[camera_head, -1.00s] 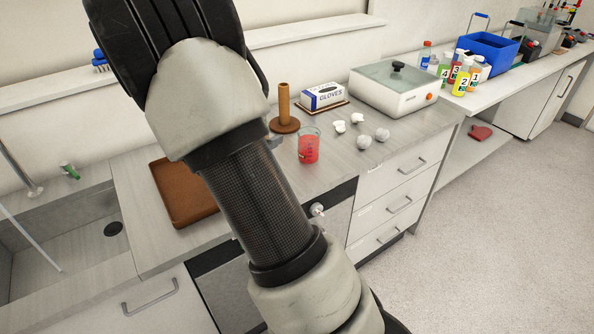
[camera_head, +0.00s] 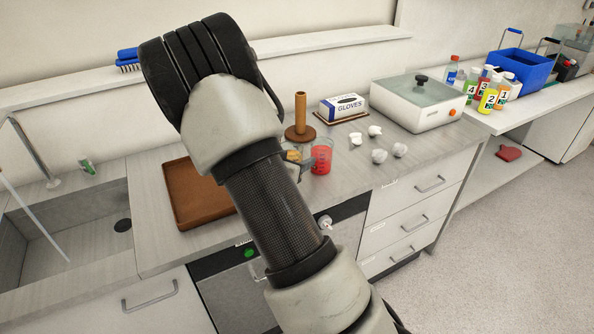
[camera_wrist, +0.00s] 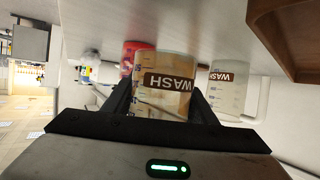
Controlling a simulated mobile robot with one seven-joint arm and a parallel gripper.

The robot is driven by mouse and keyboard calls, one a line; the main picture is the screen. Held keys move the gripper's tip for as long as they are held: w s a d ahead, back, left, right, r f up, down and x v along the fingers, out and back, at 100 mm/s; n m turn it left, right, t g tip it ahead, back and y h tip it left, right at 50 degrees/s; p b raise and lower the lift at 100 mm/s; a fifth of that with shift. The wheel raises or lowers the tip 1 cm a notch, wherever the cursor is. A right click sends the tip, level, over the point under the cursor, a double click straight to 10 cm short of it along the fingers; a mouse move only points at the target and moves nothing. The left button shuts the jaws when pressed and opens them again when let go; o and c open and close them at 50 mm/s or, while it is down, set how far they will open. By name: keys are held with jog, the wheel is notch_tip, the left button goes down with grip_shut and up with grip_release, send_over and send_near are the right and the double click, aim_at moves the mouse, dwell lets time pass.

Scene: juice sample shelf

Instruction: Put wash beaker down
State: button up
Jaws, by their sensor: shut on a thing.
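My gripper (camera_wrist: 162,102) is shut on a wash beaker (camera_wrist: 165,96), clear with amber contents and a brown WASH label. The wrist view is upside down, with the counter at its top. The held beaker is close to the counter; I cannot tell whether it touches. In the head view my gripper (camera_head: 300,166) shows partly past my arm, left of the red beaker, with a bit of amber. A second WASH beaker (camera_wrist: 229,88), with pale contents, stands on the counter to the right in the wrist view; my arm hides it in the head view.
A red beaker (camera_head: 321,156) stands close to my gripper, also in the wrist view (camera_wrist: 132,53). A brown tray (camera_head: 190,208) lies to the left. A wooden peg stand (camera_head: 300,122), glove box (camera_head: 344,107) and crumpled white pieces (camera_head: 379,156) are behind and right.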

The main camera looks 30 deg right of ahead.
jog(key=shift+f, duration=1.55)
jog(key=shift+f+b, duration=0.1)
jog(key=shift+b, duration=0.2)
jog(key=shift+f, duration=0.15)
jog(key=o, duration=1.2)
